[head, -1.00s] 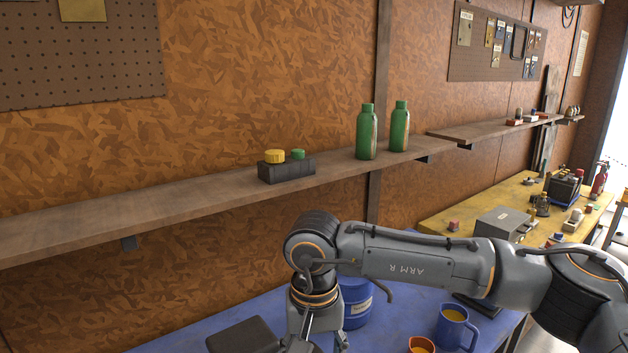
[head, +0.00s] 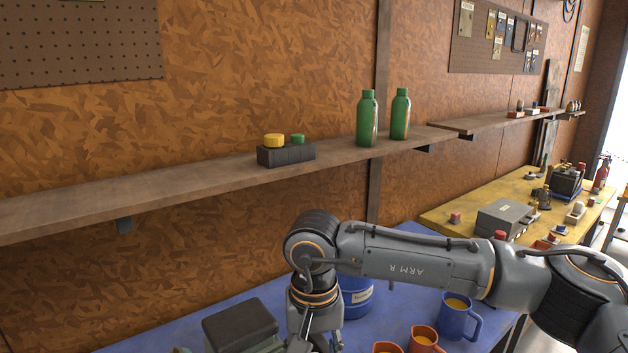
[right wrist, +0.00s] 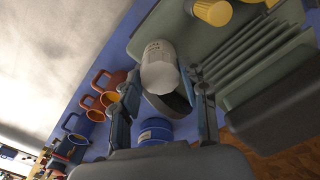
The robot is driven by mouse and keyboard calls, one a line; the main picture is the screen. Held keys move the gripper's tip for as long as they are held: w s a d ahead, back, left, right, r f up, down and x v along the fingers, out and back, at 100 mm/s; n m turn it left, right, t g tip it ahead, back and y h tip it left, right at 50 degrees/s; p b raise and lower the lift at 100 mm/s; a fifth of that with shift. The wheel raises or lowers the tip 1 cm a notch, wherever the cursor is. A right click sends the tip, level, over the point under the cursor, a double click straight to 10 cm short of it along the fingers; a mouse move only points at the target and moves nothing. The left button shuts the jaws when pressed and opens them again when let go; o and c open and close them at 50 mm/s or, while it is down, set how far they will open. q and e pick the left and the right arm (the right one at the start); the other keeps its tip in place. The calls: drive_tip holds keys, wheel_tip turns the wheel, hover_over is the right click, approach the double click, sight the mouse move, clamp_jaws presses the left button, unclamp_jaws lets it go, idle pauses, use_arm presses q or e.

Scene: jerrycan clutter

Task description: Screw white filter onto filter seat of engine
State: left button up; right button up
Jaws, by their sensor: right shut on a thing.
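The white filter (right wrist: 158,66) is a pale cylinder with small print, seen in the right wrist view. My right gripper (right wrist: 166,92) has a finger on each side of it and is shut on it. The grey-green engine (right wrist: 222,50) with cooling fins lies close beside and behind the filter. In the head view, the engine's dark top (head: 240,322) shows at the bottom edge, left of my right gripper (head: 316,345). The filter is hidden there. I cannot tell whether the filter touches the filter seat. My left gripper is not in view.
Orange mugs (head: 424,340), a blue mug (head: 458,318) and a blue drum (head: 356,298) stand on the blue table (head: 190,325) near my right arm. A wooden shelf (head: 130,195) above holds green bottles (head: 367,118) and a dark block with caps (head: 286,155).

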drive_tip(key=m+b, duration=0.2)
drive_tip(key=m, duration=0.1)
drive_tip(key=shift+f, duration=0.2)
drive_tip(key=shift+r+m+b, duration=0.1)
drive_tip(key=shift+m+b, duration=0.3)
drive_tip(key=shift+m, duration=0.6)
drive_tip(key=shift+m+b, duration=0.45)
drive_tip(key=shift+m, duration=0.15)
drive_tip(key=m+b, duration=0.1)
drive_tip(key=m, duration=0.1)
drive_tip(key=shift+m, duration=0.3)
drive_tip(key=shift+m+b, duration=0.3)
drive_tip(key=shift+m, duration=0.4)
